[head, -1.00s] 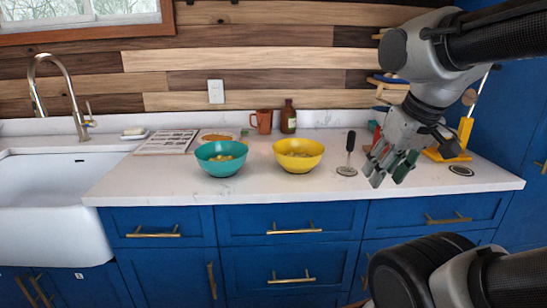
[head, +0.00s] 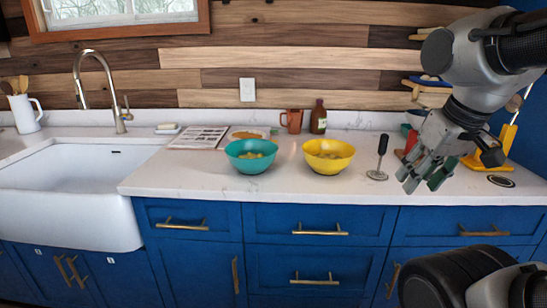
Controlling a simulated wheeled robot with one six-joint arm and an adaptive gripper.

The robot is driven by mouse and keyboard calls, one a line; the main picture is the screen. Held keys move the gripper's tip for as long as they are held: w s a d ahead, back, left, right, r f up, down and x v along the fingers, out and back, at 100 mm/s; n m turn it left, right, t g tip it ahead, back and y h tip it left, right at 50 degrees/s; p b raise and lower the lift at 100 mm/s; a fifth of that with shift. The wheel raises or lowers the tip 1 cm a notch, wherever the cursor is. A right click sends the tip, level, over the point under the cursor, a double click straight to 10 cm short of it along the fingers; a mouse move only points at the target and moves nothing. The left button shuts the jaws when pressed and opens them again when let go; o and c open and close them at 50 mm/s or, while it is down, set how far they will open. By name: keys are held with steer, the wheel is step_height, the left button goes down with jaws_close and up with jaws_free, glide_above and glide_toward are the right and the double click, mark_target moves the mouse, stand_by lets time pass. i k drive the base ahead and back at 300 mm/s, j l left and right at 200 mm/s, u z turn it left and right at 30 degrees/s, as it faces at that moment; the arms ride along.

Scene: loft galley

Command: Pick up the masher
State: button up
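The masher (head: 381,156) stands upright on the white counter, black handle up and round metal head down, right of the yellow bowl. My gripper (head: 422,184) hangs just to the right of the masher, in front of it. Its fingers point down and left and are apart with nothing visible between them. The masher is not touched as far as I can see.
A yellow bowl (head: 328,156) and a teal bowl (head: 250,155) with food stand left of the masher. A brown bottle (head: 318,117) and a copper mug (head: 292,120) stand behind. A yellow stand (head: 507,140) is at right. The counter front (head: 300,187) is clear.

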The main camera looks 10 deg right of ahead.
mark_target(378, 175)
steer(key=i+j+z, duration=0.1)
steer(key=j, duration=0.2)
steer(key=i+j+z, duration=0.15)
steer(key=j, duration=0.2)
steer(key=i+j+z, duration=0.1)
steer(key=j, duration=0.25)
steer(key=i+j+z, duration=0.1)
steer(key=i+j, duration=0.15)
steer(key=j, duration=0.15)
steer(key=i+j+z, duration=0.15)
steer(key=j, duration=0.2)
